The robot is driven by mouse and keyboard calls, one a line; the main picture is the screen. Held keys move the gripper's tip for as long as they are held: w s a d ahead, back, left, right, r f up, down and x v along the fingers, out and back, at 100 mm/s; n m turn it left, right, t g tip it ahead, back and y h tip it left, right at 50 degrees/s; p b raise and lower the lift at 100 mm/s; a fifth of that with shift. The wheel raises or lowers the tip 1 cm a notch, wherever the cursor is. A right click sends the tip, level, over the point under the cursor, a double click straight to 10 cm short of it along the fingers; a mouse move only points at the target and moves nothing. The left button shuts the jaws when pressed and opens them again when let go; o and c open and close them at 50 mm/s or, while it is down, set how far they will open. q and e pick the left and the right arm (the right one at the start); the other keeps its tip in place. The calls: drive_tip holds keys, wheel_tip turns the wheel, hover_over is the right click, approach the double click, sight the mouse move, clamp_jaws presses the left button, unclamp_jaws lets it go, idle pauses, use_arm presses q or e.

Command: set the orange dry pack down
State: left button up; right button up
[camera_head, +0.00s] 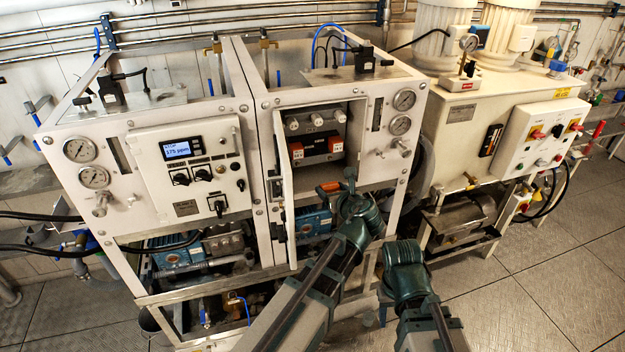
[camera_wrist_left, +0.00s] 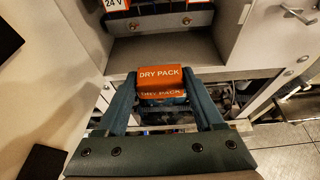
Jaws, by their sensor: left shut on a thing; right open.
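The orange dry pack (camera_wrist_left: 163,76), lettered "DRY PACK", sits between the two fingers of my left gripper (camera_wrist_left: 165,95), which is shut on it. In the head view the pack (camera_head: 330,187) is a small orange piece beside my left gripper (camera_head: 347,186), at the lower front of the open cabinet compartment (camera_head: 341,168). In the left wrist view it is just in front of the compartment's floor edge. I cannot tell whether it touches anything below. My right gripper (camera_head: 384,302) is low and to the right, away from the pack; it is open, its fingers poorly visible.
The open compartment door (camera_head: 285,198) stands at the compartment's left. Inside, a dark unit with orange blocks (camera_head: 315,149) is at the back, with bare floor before it. Gauges (camera_head: 404,99) are on the panel at right. Blue pumps (camera_head: 312,220) sit underneath.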

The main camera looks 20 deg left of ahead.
use_arm(q)
hover_over(318, 182)
drive_tip(key=shift+s+d+f+b, duration=0.2)
drive_tip(key=shift+s+f+b, duration=0.25)
drive_tip(key=shift+f, duration=0.15)
drive_tip(key=f+b, duration=0.3)
drive_tip(key=b, duration=0.1)
drive_tip(key=shift+w+a+f, duration=0.2)
drive_tip(key=shift+w+f, duration=0.2)
drive_tip(key=shift+r, duration=0.1)
drive_tip(key=o, duration=1.3)
drive_tip(key=shift+o, duration=0.2)
